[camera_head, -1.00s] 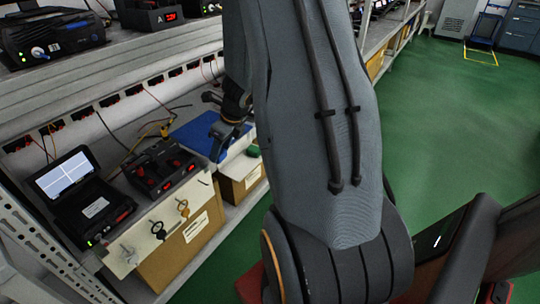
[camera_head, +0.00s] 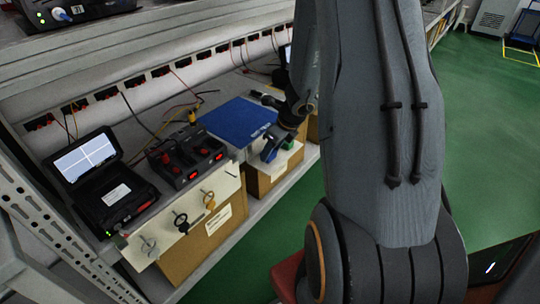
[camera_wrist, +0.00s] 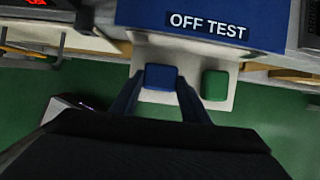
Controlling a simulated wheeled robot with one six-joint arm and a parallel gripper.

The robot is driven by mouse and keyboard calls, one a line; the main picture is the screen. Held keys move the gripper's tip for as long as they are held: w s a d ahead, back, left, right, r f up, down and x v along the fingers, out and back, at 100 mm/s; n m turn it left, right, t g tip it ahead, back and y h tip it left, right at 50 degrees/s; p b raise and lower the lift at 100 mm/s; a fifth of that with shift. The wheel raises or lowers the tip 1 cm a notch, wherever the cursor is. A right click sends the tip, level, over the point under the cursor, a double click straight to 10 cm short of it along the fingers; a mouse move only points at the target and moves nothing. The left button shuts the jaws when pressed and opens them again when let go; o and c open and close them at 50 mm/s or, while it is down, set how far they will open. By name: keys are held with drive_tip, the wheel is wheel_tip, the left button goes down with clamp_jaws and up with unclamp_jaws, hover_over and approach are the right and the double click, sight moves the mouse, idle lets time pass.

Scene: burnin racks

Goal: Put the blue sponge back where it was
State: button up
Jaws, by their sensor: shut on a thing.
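The blue sponge (camera_wrist: 161,77) is between the two fingers of my gripper (camera_wrist: 160,88) in the wrist view, and the gripper is shut on it. It is over the white ledge (camera_wrist: 190,54) in front of the blue "OFF TEST" mat (camera_wrist: 210,25). I cannot tell whether the sponge touches the ledge. A green sponge (camera_wrist: 214,85) sits on the ledge just right of my gripper. In the head view my gripper (camera_head: 272,147) is at the mat's front right corner, partly hiding the ledge and the green sponge (camera_head: 289,145).
Left of the blue mat (camera_head: 237,119) are a black charger with red lights (camera_head: 187,158) and an open case with a lit screen (camera_head: 100,172). Keys (camera_head: 181,219) hang on the front panel. Cardboard boxes (camera_head: 207,240) stand below. Green floor (camera_head: 490,150) is open at right.

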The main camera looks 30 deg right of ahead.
drive_tip(key=shift+f, duration=0.4)
drive_tip(key=shift+f+b, duration=0.2)
drive_tip(key=shift+b, duration=0.1)
drive_tip(key=o, duration=1)
drive_tip(key=shift+r, duration=0.1)
drive_tip(key=shift+c, duration=0.2)
drive_tip(key=shift+r, duration=0.1)
drive_tip(key=p+v, duration=0.5)
drive_tip(key=v, duration=0.7)
drive_tip(key=s+a+r+n+g, duration=0.2)
drive_tip(key=s+a+r+n, duration=0.5)
drive_tip(key=a+n, duration=0.6)
drive_tip(key=s+r+n+g+h, duration=0.1)
drive_tip(key=s+r+n, duration=0.3)
drive_tip(key=s+n, duration=0.6)
drive_tip(key=n+g, duration=0.1)
drive_tip(key=n, duration=0.5)
drive_tip(key=shift+n+h, duration=0.3)
drive_tip(key=shift+n, duration=0.1)
